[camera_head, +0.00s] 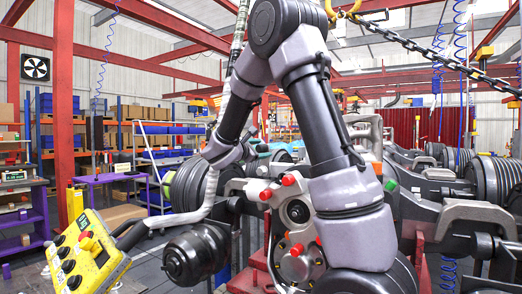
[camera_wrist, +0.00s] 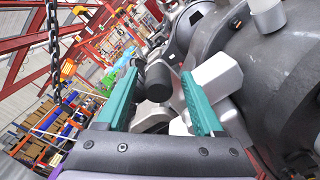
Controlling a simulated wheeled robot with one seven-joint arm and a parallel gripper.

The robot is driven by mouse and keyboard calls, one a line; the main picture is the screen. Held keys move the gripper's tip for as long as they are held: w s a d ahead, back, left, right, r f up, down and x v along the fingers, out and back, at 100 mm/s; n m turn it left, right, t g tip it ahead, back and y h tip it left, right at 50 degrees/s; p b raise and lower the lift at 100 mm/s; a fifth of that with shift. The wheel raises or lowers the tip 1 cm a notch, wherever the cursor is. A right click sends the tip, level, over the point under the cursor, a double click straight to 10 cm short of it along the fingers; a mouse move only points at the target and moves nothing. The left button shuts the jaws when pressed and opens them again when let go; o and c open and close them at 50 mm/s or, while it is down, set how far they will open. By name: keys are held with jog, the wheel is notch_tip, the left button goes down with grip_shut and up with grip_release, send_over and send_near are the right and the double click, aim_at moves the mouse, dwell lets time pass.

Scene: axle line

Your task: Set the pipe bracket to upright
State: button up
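In the wrist view my gripper (camera_wrist: 159,74) has two teal fingers standing wide apart, with nothing clamped between them. A black cylinder end (camera_wrist: 158,78) and grey metal parts of the axle assembly (camera_wrist: 152,112) show between and beyond the fingers; the depth gap is unclear. I cannot tell for sure which part is the pipe bracket. A light grey bent pipe piece (camera_head: 368,132) shows behind my arm in the head view and may be it; its tilt is unclear. In the head view my arm's wrist is at left of centre, and the fingers are not clearly visible.
Large dark axle assemblies crowd the centre and right, including a ribbed drum (camera_head: 490,180). A yellow control box (camera_head: 88,255) stands at lower left. A purple table (camera_head: 108,178) and shelves with blue bins (camera_head: 165,130) are behind. A chain (camera_head: 430,55) hangs overhead at right.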

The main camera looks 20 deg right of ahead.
jog(key=v, duration=1)
jog(key=shift+s+a, duration=0.3)
